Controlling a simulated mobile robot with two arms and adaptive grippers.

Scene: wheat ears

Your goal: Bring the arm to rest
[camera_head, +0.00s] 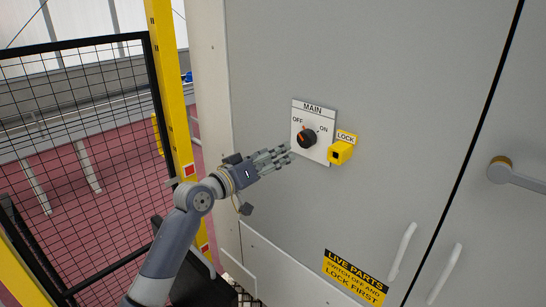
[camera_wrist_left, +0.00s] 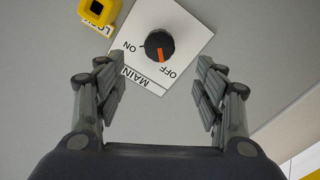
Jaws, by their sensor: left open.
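My left gripper (camera_head: 283,157) is open and empty. It is in front of the grey cabinet, just left of and below the white MAIN switch plate (camera_head: 324,154). A round black knob (camera_head: 306,137) with an orange mark sits on the plate. In the left wrist view the knob (camera_wrist_left: 159,46) shows between and beyond the open fingers (camera_wrist_left: 154,68), apart from them. Its orange mark points toward the OFF side. My right gripper is not in view.
A yellow LOCK block (camera_head: 341,152) sticks out right of the plate. The cabinet has pale handles (camera_head: 402,250) and a lever (camera_head: 515,175) at the right. A yellow post (camera_head: 170,80) and black mesh fence (camera_head: 85,150) stand at the left.

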